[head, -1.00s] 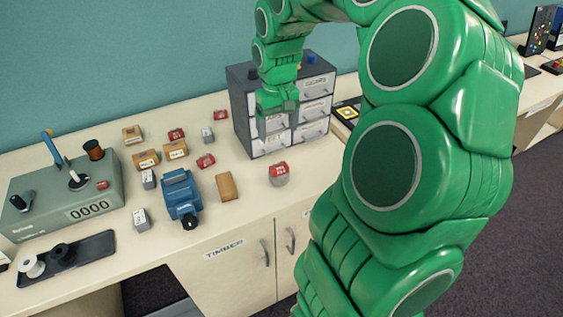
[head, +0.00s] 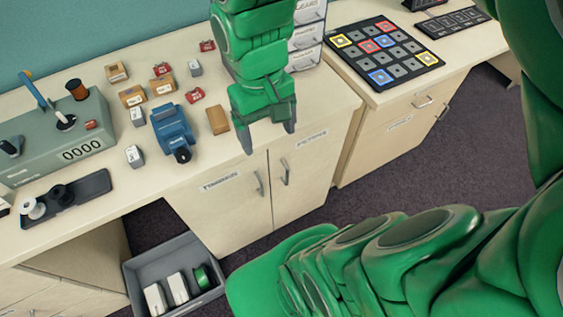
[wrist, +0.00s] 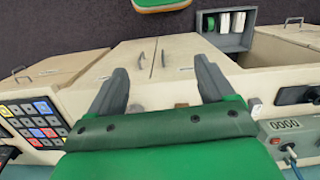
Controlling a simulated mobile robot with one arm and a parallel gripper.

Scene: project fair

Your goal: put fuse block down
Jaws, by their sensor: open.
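My gripper (head: 269,138) points down in front of the counter's front edge, with its two fingers apart and nothing seen between them. The wrist view also shows the spread fingers (wrist: 162,88) with cupboard doors beyond. I cannot tell which item is the fuse block. Several small labelled blocks lie on the counter left of my gripper: brown ones (head: 132,95), red-topped ones (head: 195,95) and grey ones (head: 135,156). A plain brown block (head: 217,120) lies just left of the gripper. The counter spot behind the gripper is hidden.
A blue device (head: 172,128) and a grey-green console (head: 60,135) stand left. A black tray (head: 88,188) holds spools. A drawer unit (head: 306,38) is partly hidden behind my arm. A grey bin (head: 150,262) sits on the floor. A button panel (head: 385,52) lies right.

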